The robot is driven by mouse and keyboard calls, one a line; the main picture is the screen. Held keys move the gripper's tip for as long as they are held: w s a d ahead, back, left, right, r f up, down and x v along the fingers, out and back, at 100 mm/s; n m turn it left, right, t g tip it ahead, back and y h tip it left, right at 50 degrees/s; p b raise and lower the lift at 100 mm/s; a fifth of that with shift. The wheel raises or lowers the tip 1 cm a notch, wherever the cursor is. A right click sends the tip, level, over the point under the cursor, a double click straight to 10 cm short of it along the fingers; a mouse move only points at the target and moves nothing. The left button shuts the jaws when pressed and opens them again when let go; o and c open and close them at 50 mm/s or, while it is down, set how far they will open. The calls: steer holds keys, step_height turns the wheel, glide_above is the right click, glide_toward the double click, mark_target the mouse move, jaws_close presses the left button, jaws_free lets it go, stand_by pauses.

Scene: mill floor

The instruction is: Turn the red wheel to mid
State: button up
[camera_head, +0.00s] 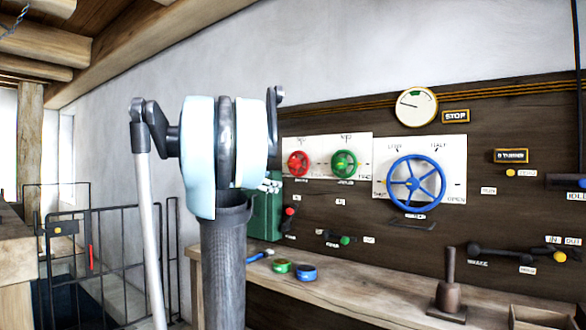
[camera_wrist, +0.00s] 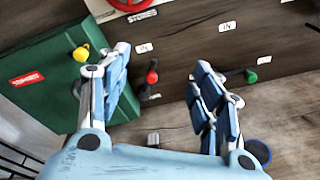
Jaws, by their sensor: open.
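The red wheel (camera_head: 298,163) is mounted on a white panel on the dark board, left of the green wheel. Its lower rim shows at the top edge of the wrist view (camera_wrist: 132,4), above a label reading STONES. The position the wheel points to is too small to tell. The white panel (camera_head: 322,141) has small marks above the wheels that I cannot read surely. My gripper (camera_wrist: 162,62) is open and empty, its two blue-padded fingers apart. In the head view its fingertips (camera_head: 270,185) show below and left of the red wheel, mostly hidden behind my arm.
A green wheel (camera_head: 344,164) and a larger blue wheel (camera_head: 416,184) are to the right. A green box (camera_wrist: 50,80) with a yellow knob is beside my left finger. Red-knobbed (camera_wrist: 152,76) and green-knobbed (camera_wrist: 251,76) levers sit below. A wooden bench (camera_head: 345,295) runs underneath.

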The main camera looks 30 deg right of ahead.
mark_target(292, 164)
steer(key=w+d+r+n+t+h, duration=0.1)
steer(key=w+d+r+n+h, duration=0.1)
steer(key=w+d+r+n, duration=0.4)
steer(key=w+d, duration=0.2)
steer(key=d, duration=0.2)
steer(key=w+d+m, duration=0.1)
steer(key=w+d, duration=0.1)
steer(key=d, duration=0.3)
steer(key=w+d+r+m, duration=0.1)
steer(key=d, duration=0.3)
steer(key=shift+w+d, duration=0.35)
steer(key=shift+w, duration=0.05)
steer(key=shift+c, duration=0.3)
steer(key=c, duration=1)
